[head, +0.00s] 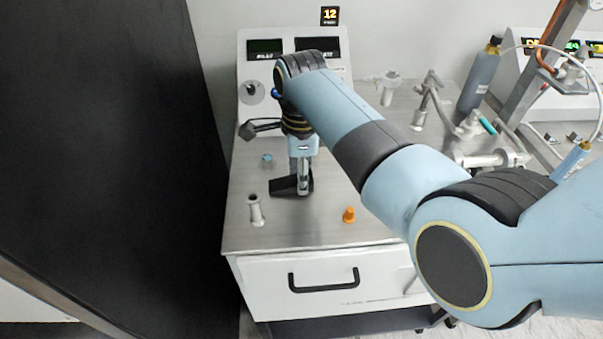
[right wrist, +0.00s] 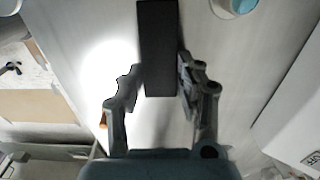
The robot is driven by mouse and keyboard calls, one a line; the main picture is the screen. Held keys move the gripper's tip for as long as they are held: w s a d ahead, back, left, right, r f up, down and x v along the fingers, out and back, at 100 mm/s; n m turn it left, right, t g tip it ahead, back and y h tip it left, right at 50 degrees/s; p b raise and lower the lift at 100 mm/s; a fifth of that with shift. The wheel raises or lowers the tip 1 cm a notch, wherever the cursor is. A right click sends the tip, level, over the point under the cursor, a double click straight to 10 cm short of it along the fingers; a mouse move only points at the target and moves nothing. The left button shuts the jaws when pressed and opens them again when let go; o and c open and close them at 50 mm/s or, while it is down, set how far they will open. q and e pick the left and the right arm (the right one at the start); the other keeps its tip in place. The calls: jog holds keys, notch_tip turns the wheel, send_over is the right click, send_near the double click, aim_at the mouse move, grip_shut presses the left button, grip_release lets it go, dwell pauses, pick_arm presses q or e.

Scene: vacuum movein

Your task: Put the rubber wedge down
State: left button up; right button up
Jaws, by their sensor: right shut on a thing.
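The rubber wedge (head: 283,185) is a black block low over the steel top of the white cabinet. In the right wrist view the wedge (right wrist: 158,45) is a long dark bar between the two fingers. My right gripper (head: 304,183) points down and is shut on the wedge; its fingers (right wrist: 160,78) press on both sides. I cannot tell whether the wedge touches the steel top (head: 322,230). My left gripper is not in view.
A metal fitting (head: 256,211) stands left of the wedge, and an orange knob (head: 348,215) sits to its right. A small blue cap (head: 267,157) lies behind. A display panel (head: 290,70) is at the back. Metal fittings and a grey bottle (head: 478,78) stand at right.

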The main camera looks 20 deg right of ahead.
jog(key=shift+f, duration=0.15)
jog(key=o, duration=1.1)
jog(key=shift+o, duration=0.3)
